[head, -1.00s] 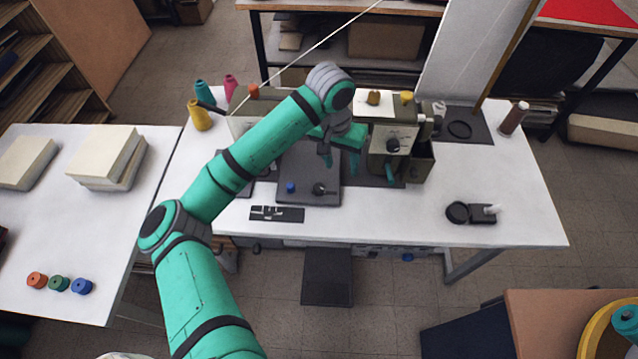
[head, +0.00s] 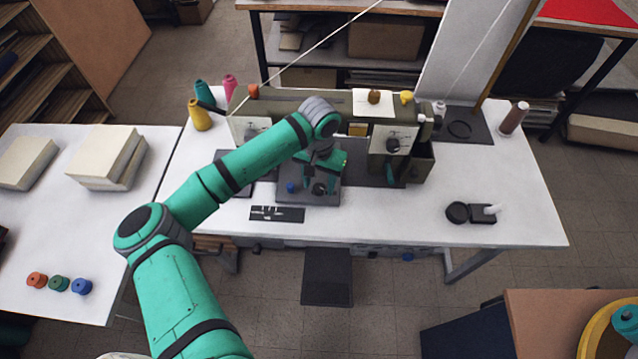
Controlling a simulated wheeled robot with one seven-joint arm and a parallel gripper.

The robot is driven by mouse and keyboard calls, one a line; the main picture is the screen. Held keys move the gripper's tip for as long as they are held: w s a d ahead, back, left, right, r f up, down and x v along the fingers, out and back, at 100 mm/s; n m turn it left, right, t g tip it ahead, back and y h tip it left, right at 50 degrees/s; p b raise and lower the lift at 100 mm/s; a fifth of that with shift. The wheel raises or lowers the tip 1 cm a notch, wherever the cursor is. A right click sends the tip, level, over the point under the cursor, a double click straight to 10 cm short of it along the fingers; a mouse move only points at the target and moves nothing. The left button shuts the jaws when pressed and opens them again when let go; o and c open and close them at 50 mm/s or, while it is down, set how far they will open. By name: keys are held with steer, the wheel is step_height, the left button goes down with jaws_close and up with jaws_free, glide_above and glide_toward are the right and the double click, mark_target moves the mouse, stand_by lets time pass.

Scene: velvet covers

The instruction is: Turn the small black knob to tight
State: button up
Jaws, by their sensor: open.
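A small black knob (head: 319,189) sits on the dark grey plate (head: 290,198) at the front of the sewing machine, right of a small blue knob (head: 291,187). My gripper (head: 319,184) is open and points down over this black knob, with one finger at either side of it in the picture. I cannot tell whether the fingers touch it or how high they are. Another black knob (head: 393,145) is on the cream face of the sewing machine (head: 408,135), to the right. The setting of the knobs is too small to read.
A black strip with white marks (head: 277,213) lies in front of the plate. Thread cones stand at the table's back left, including a yellow one (head: 199,115). A black round part (head: 458,212) lies at the right.

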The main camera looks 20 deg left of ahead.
steer(key=shift+f, duration=0.45)
steer(key=c, duration=1.1)
steer(key=shift+o, duration=0.3)
steer(key=shift+a+m, duration=0.1)
steer(key=shift+m, duration=2.7)
steer(key=o, duration=1)
